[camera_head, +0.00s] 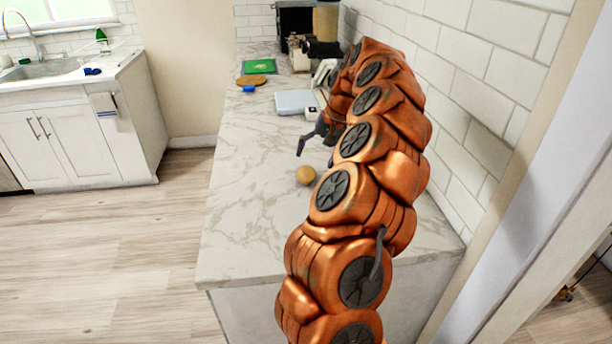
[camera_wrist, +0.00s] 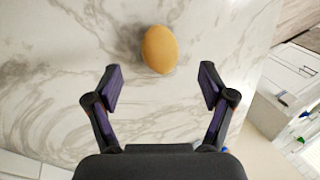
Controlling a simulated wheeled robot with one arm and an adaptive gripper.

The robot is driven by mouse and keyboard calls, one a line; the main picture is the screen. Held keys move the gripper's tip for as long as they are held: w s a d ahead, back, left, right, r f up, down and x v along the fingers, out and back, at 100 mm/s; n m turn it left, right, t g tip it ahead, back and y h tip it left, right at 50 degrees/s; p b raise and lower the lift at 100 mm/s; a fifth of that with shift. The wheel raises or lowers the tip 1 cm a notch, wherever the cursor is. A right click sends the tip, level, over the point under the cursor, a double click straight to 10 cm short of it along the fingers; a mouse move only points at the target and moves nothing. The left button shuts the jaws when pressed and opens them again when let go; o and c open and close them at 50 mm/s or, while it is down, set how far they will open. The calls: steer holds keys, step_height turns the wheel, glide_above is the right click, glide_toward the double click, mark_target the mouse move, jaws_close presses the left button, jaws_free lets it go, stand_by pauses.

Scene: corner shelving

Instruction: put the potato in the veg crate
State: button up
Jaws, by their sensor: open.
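The potato (camera_head: 306,175) is a small tan oval on the marble counter, close to my arm in the head view. In the wrist view the potato (camera_wrist: 160,49) lies just beyond my gripper's fingertips, roughly centred between them and not touched. My gripper (camera_wrist: 160,90) is open and empty above the counter. In the head view my gripper (camera_head: 314,142) is partly hidden by my orange arm. I cannot make out a veg crate in either view.
The marble counter (camera_head: 240,190) is clear left of the potato. Farther back are a pale flat box (camera_head: 295,101), a blue item (camera_head: 249,89), a round wooden board (camera_head: 251,80) and a green board (camera_head: 259,66). A tiled wall (camera_head: 470,90) bounds the right side.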

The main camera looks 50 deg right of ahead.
mark_target(309, 169)
steer(key=shift+w+d+p+x, duration=0.15)
steer(key=shift+p+x, duration=0.4)
steer(key=shift+x, duration=1.1)
steer(key=shift+w+d+p+x, duration=0.15)
steer(key=shift+p+x, duration=0.4)
steer(key=shift+x, duration=1.05)
steer(key=shift+s, duration=0.15)
steer(key=shift+c, duration=0.4)
steer(key=c, duration=1.4)
steer(key=shift+o, duration=0.2)
steer(key=shift+d+r, duration=0.1)
steer(key=shift+r, duration=0.05)
